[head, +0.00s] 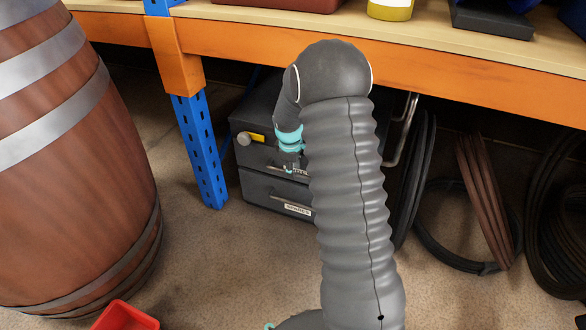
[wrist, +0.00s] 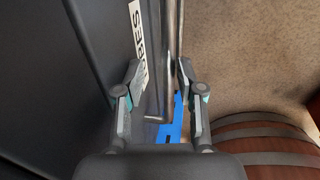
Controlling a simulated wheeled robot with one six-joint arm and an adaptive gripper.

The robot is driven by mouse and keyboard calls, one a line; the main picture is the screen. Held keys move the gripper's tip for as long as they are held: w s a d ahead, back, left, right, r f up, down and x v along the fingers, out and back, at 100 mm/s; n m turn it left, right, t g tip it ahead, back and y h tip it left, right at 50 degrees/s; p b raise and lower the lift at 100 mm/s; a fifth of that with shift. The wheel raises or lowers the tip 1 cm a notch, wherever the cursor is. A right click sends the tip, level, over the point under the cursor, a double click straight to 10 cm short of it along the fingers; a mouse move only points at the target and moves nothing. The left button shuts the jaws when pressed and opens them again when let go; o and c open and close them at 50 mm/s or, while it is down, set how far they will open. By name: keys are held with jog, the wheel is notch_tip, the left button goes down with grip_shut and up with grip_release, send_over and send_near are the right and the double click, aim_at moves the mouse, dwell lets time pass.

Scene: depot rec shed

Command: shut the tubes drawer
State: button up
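The dark grey drawer cabinet (head: 262,193) stands on the floor under the workbench. How far this drawer stands out, I cannot tell. My gripper (head: 291,168) is at the upper drawer's front. In the wrist view my gripper (wrist: 160,72) is open, its fingers apart on either side of the metal bar handle (wrist: 172,60). I see no clear grip on the bar.
A lower drawer has a white label (head: 298,210). A grey knob with a yellow part (head: 246,138) shows by the upper drawer. A blue post (head: 203,150) and a barrel (head: 75,170) stand left; hoses (head: 420,185) hang right. A red bin (head: 125,316) is in front. Floor before the cabinet is clear.

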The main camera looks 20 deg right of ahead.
jog(key=shift+a, duration=0.25)
jog(key=shift+r, duration=0.15)
notch_tip(320, 180, up, 12)
jog(key=s+a, duration=0.1)
jog(key=shift+s+a+f, duration=0.2)
jog(key=shift+s+f, duration=0.05)
jog(key=shift+s, duration=0.15)
dwell(0.3)
